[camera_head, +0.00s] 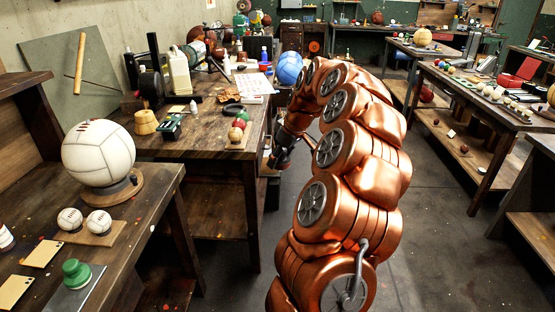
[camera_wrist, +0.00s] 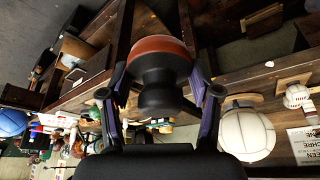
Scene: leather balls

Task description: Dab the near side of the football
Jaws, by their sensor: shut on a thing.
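A large white panelled ball (camera_head: 98,152) with dark lacing on top, which I take for the football, rests on a round wooden stand (camera_head: 122,191) at the left. It also shows at lower right in the wrist view (camera_wrist: 246,135). My gripper (camera_wrist: 160,82) is shut on a black-handled dabber (camera_wrist: 163,90) with a flat, round, orange-brown end. The dabber points away from the wrist and is clear of the ball. In the head view, my gripper (camera_head: 284,150) is right of the ball, beside the middle bench, and partly hidden by my copper arm.
The near bench (camera_head: 150,205) also holds two small white balls (camera_head: 84,220) on a board and a green-knobbed tool (camera_head: 76,273). The middle bench (camera_head: 190,140) is cluttered with bottles and tools. A blue ball (camera_head: 289,68) stands behind my arm. Floor is open at right.

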